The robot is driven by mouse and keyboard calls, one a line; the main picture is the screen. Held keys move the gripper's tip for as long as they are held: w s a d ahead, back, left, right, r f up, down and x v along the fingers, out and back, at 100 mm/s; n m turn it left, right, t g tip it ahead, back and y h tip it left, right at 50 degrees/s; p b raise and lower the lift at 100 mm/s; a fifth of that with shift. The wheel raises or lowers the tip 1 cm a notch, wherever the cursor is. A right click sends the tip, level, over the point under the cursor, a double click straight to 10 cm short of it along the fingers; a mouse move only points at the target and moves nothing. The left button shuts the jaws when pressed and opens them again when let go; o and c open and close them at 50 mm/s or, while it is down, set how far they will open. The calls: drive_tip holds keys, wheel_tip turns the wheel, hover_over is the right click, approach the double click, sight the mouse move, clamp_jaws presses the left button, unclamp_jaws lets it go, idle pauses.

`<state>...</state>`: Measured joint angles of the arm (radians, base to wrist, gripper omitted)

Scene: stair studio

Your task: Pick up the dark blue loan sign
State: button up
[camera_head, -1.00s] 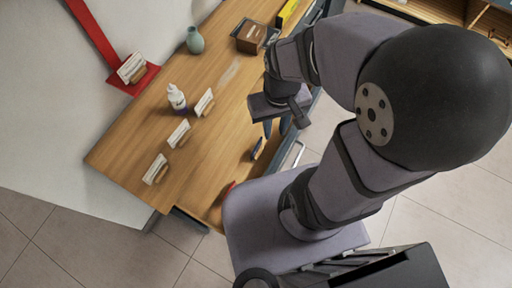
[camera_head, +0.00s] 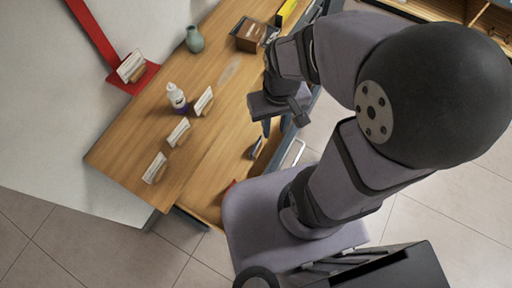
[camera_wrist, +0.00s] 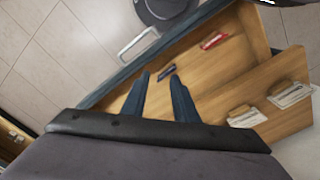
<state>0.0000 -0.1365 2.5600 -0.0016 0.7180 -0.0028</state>
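A small dark blue object (camera_wrist: 166,72), likely the loan sign, lies in the open wooden drawer (camera_wrist: 245,63). Its lettering cannot be read. In the head view the dark blue object (camera_head: 256,147) shows just below my gripper (camera_head: 273,127). In the wrist view my gripper (camera_wrist: 160,78) has its two blue-grey fingers apart, with a clear gap and nothing held. The dark blue object appears just beyond the gap, near the right fingertip. Whether a finger touches it cannot be told.
A red object (camera_wrist: 214,41) lies farther along the drawer. Tiled floor (camera_head: 90,243) is open below.

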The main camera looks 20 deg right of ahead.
drive_tip(key=n+t+h, duration=0.9)
drive_tip(key=n+t, duration=0.1)
drive_tip(key=n, duration=1.7)
approach(256, 145)
drive_tip(key=shift+x, duration=1.35)
drive_tip(key=shift+w+d+f+b, duration=0.15)
drive_tip(key=shift+w+f+b, duration=0.05)
drive_tip(key=shift+b, duration=0.25)
drive_tip(key=shift+b+x, duration=0.55)
drive_tip(key=shift+x, duration=1.65)
drive_tip(key=shift+r, duration=0.1)
